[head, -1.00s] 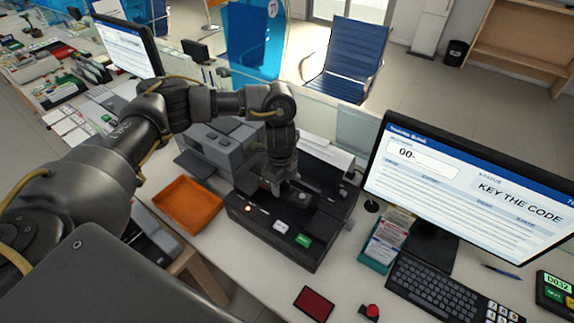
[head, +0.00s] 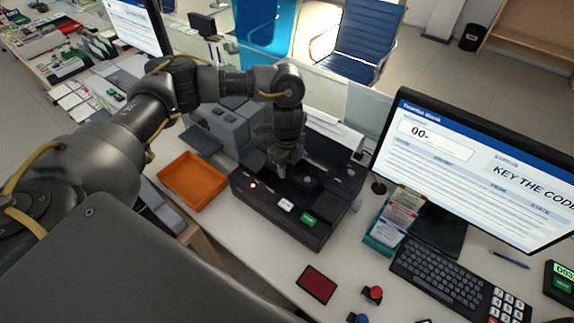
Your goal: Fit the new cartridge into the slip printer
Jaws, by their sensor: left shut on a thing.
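The slip printer (head: 268,207) is a black machine on the counter in the middle of the head view, its cover open at the back. A red light, a white key and a green key show on its front. My left gripper (head: 284,170) reaches down into the printer's open bay. It is shut on a dark thing, seemingly the new cartridge (head: 305,182), which is hard to tell from the black bay around it. The gripper hides part of it, and I cannot tell whether it is seated. My right gripper is out of view.
An empty orange tray (head: 192,181) and a grey machine (head: 222,132) stand left of the printer. To the right are a leaflet holder (head: 397,222), a monitor (head: 480,165) and a keyboard (head: 440,268). A dark red pad (head: 317,284) and a red button (head: 373,293) lie in front.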

